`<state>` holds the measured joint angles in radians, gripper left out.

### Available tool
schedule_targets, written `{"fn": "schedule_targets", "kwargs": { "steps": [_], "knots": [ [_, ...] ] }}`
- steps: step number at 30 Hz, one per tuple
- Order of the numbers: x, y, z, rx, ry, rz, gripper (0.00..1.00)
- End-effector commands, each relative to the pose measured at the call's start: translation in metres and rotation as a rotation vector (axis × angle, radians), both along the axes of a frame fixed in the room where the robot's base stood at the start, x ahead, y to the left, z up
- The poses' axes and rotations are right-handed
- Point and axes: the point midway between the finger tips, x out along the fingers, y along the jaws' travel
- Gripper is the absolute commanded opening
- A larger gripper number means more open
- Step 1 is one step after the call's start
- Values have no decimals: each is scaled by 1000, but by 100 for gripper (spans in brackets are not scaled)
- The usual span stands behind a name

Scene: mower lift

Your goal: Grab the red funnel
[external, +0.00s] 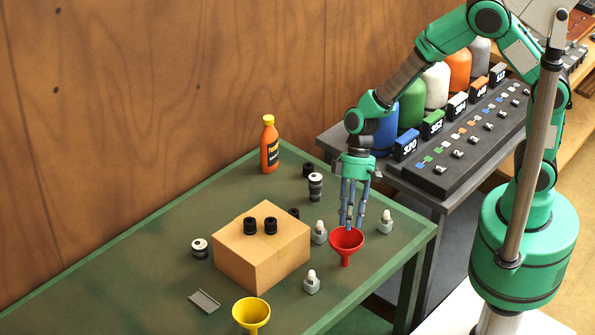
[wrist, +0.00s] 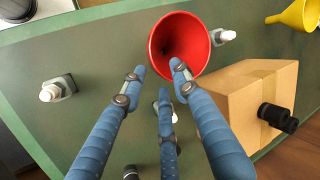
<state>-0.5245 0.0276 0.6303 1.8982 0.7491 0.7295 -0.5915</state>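The red funnel (external: 346,243) stands mouth up with its spout down at the right side of the green table, next to the cardboard box. In the wrist view the funnel (wrist: 181,42) shows its round mouth at the top centre, just beyond my fingertips. My gripper (external: 353,219) has three blue fingers pointing down above and slightly behind the funnel. In the wrist view my gripper (wrist: 160,80) is open, its fingers apart with nothing between them. Two fingertips appear close to the funnel's rim; whether they touch it I cannot tell.
The cardboard box (external: 262,258) with two black cylinders on top stands left of the funnel. Small white-tipped grey pieces (external: 386,222) (external: 319,232) (external: 311,283) stand around it. A yellow funnel (external: 251,313) is at the front; an orange bottle (external: 269,146) stands at the back.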

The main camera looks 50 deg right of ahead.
Motion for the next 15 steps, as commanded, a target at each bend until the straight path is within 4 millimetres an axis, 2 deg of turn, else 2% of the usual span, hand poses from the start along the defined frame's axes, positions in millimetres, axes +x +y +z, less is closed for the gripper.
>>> {"fn": "schedule_targets", "kwargs": {
  "steps": [4,15],
  "knots": [
    [-2,5,-12,0,-2,0,30],
    [-3,6,-14,0,-1,0,30]
  ]
}}
